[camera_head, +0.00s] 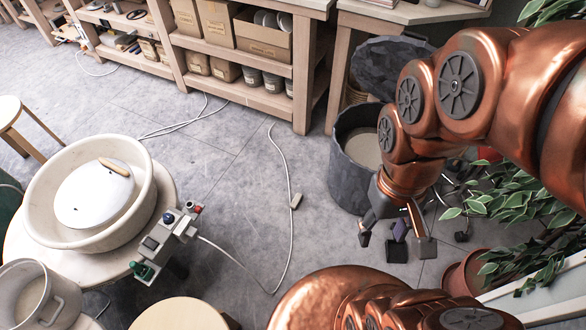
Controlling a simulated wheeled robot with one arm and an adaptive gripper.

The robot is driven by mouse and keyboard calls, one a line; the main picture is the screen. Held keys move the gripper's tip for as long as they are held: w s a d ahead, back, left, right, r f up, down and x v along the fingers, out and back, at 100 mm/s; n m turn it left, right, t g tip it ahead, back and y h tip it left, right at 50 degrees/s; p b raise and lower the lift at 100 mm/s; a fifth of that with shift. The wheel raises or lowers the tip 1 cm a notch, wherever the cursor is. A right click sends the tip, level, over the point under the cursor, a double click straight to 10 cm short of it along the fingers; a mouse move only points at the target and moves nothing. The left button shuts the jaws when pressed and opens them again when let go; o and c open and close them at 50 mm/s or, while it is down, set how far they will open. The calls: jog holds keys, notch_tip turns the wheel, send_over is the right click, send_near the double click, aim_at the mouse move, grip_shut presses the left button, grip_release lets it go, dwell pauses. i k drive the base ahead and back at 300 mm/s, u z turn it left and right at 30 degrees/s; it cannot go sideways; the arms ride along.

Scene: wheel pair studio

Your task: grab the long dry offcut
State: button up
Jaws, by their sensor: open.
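A long, narrow tan piece (114,167) lies on the white round wheel head inside the splash pan at the left. It is the only long loose piece I make out, but I cannot tell for sure that it is the dry offcut. My gripper (396,242) is at the right, far from that piece, pointing down over the floor in front of the dark bin. Its dark fingertips are spread open. A small purple-grey patch (400,230) shows between the fingers; I cannot tell whether it is a separate thing or part of the gripper.
The white splash pan (48,219) has a raised rim. A control box (165,238) with knobs is beside it, and a metal pot (35,297) stands in front. The dark bin (345,178) and leafy plants (510,205) crowd the right.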

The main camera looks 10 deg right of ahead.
aim_at(298, 199)
jog(key=u, duration=0.35)
jog(key=i, duration=0.85)
jog(key=u, duration=1.45)
